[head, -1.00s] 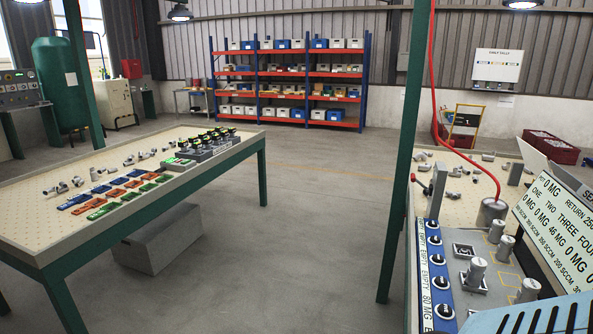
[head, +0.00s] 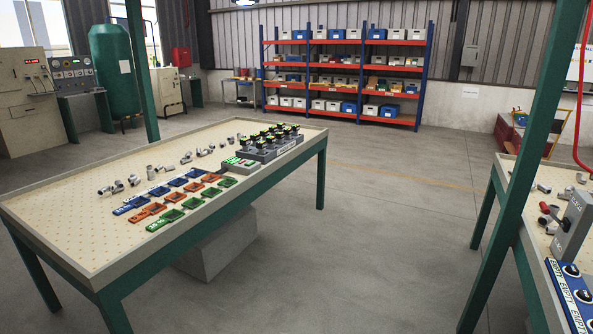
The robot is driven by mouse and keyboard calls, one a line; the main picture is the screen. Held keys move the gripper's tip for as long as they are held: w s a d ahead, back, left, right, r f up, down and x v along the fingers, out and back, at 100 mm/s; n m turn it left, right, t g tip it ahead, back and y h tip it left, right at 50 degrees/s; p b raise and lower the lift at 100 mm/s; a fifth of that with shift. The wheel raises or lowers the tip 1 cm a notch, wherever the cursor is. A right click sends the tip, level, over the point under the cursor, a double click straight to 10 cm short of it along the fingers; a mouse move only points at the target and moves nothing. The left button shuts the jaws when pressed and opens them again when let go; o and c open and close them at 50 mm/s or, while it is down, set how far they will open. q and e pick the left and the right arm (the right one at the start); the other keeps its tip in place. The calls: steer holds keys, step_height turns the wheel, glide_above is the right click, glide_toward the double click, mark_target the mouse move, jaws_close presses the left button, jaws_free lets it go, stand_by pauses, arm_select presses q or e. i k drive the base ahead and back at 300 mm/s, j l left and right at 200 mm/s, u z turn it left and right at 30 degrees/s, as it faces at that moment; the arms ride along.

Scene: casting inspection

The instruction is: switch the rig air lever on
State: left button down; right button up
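A small lever with a red knob (head: 545,207) shows at the right edge of the head view. It sticks out to the left from an upright grey block (head: 574,224) on the right-hand bench. I cannot read any label on it or tell whether it is on or off. Neither of my grippers is in view.
A long table (head: 75,221) with fittings, coloured trays (head: 172,215) and a grey rack of black-topped parts (head: 262,150) stands at left. A green post (head: 520,175) rises beside the right-hand bench. Open floor (head: 385,240) lies between. Blue-and-red shelving (head: 340,68) stands at the back.

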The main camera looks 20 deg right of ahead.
mark_target(544, 206)
steer(key=i+l+z, duration=0.1)
steer(key=i+z, duration=0.5)
steer(key=z, duration=0.15)
steer(key=i+z, duration=0.75)
steer(key=i, duration=0.15)
steer(key=i+j+z, duration=0.1)
steer(key=i+z, duration=0.35)
steer(key=i, duration=0.15)
steer(key=i+z, duration=0.45)
steer(key=i+j+z, duration=0.15)
steer(key=i+z, duration=0.3)
steer(key=i+j+z, duration=0.3)
steer(key=z, duration=0.15)
